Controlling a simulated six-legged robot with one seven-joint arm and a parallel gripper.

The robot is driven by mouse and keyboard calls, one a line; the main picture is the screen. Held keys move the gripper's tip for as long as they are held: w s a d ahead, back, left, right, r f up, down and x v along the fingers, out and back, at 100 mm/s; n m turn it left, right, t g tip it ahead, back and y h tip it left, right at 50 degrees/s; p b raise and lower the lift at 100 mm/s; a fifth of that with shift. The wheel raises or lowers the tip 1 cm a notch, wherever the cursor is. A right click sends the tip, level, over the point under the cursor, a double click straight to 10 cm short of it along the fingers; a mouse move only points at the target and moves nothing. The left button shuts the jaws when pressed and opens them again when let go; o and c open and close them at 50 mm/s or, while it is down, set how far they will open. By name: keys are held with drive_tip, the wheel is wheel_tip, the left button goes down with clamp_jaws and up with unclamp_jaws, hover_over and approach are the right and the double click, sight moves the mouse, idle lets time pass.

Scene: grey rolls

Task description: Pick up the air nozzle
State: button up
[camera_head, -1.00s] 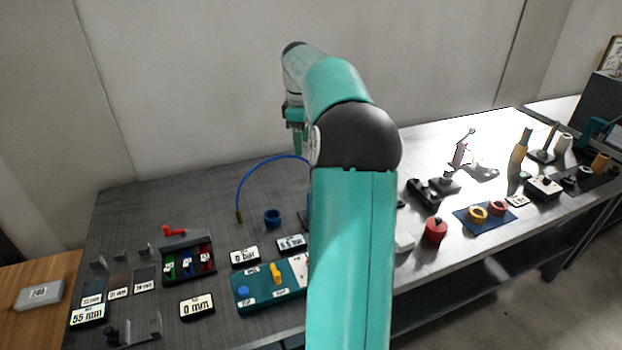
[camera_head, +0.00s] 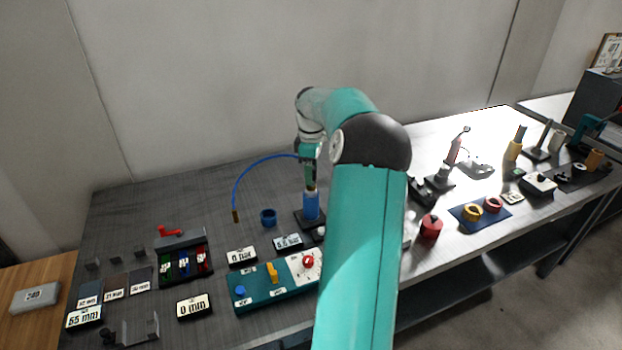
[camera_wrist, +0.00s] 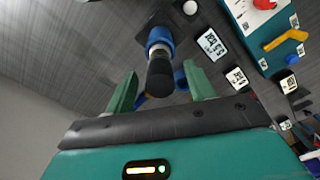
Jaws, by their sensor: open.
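A blue upright cylinder (camera_head: 311,205), which looks like the air nozzle, stands on a dark base on the grey table. A curved blue hose (camera_head: 262,163) with a brass end (camera_head: 236,216) arches to its left and reaches up to my gripper's area. My gripper (camera_head: 309,182) is just above the cylinder, pointing down. In the wrist view my open gripper (camera_wrist: 160,90) has its green fingers on either side of the cylinder's black top (camera_wrist: 160,76), with gaps showing. Below the top are a pale ring and a blue body (camera_wrist: 158,37). Whether the hose joins the cylinder is unclear.
A blue cup (camera_head: 268,217) stands left of the cylinder. A teal panel (camera_head: 262,293) with a yellow lever and red knob lies in front, near small display plates (camera_head: 287,242). My arm hides part of the table to the right. The table's back left is clear.

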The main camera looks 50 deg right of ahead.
wheel_tip(320, 180, down, 3)
drive_tip(key=shift+f, duration=0.2)
drive_tip(key=c, duration=1.2)
drive_tip(key=shift+o, duration=0.2)
drive_tip(key=shift+r, duration=0.1)
drive_tip(key=shift+r, duration=0.5)
wheel_tip(320, 180, up, 2)
drive_tip(key=shift+r, duration=0.15)
drive_tip(key=s+a+r, duration=0.4)
drive_tip(key=a+r, duration=0.5)
drive_tip(key=a, duration=0.4)
drive_tip(key=shift+a+r, duration=0.2)
drive_tip(key=shift+r, duration=0.05)
